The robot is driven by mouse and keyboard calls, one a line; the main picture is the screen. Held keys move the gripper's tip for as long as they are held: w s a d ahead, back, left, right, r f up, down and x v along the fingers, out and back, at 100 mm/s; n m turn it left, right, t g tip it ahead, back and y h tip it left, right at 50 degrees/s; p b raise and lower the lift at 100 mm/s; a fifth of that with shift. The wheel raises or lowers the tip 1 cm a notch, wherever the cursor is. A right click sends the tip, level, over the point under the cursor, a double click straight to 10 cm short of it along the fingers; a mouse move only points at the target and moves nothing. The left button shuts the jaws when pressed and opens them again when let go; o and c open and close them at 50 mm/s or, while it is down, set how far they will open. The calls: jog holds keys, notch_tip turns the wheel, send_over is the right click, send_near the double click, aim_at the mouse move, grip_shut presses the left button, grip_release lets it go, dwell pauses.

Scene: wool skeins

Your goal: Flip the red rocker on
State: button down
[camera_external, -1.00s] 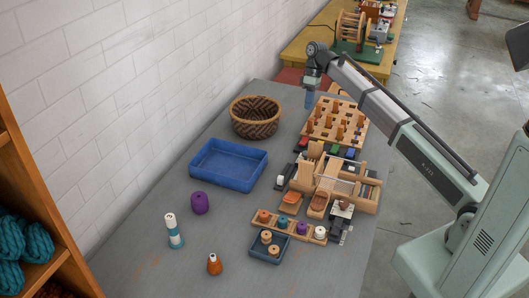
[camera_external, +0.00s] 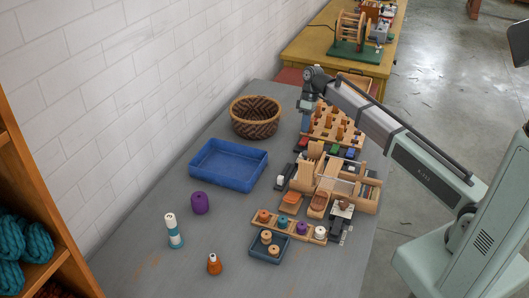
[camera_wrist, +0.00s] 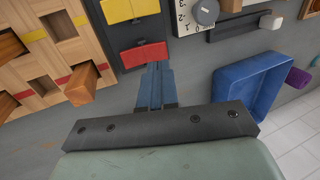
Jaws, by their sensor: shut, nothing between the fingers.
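The red rocker (camera_wrist: 143,55) lies on a dark panel (camera_wrist: 130,82) in the wrist view, just beyond my fingertips.
A wooden pegboard (camera_wrist: 45,55) with upright pegs stands close on the left in the wrist view. A white dial box (camera_wrist: 190,20) and a slider (camera_wrist: 245,27) lie to the right. The blue tray (camera_external: 222,181) and wicker basket (camera_external: 256,131) stand nearby. Bare table lies between the panel and tray.

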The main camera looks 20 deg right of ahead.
aim_at(303, 143)
jog(key=shift+x, duration=2.3)
jog(key=shift+s, duration=0.1)
jog(key=shift+s+a+f+t+h, duration=0.15)
jog(key=shift+f+t+h, duration=0.05)
jog(key=shift+t+h, duration=0.1)
jog(key=shift+w, duration=0.2)
jog(key=shift+w+d+r, duration=0.15)
jog(key=shift+w+d, duration=0.35)
jog(key=shift+d, duration=0.1)
notch_tip(303, 143, up, 14)
